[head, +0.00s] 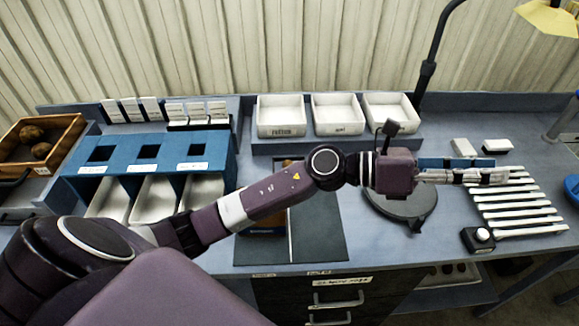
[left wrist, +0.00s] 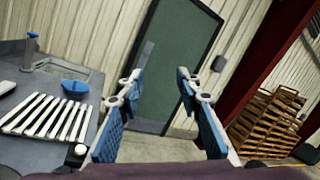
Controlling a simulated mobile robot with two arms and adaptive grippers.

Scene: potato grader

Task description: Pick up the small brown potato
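Two brown potatoes (head: 41,150) lie in a wooden crate (head: 66,146) at the far left in the head view. I cannot tell whether either is the small one. My left gripper (head: 488,170) reaches across the table to the right side, above the white slats and far from the crate. In the left wrist view the left gripper (left wrist: 160,85) has its blue-padded fingers apart with nothing between them. My left arm hides part of the table's middle. My right gripper is not in view.
A blue sorting stand (head: 221,155) with white bins is at left. Three white trays (head: 336,128) stand at the back. A round black plate (head: 405,212) lies beneath my left wrist. White slats (head: 520,208) and a blue bowl (left wrist: 75,87) are at right. The dark mat (head: 318,240) is partly covered.

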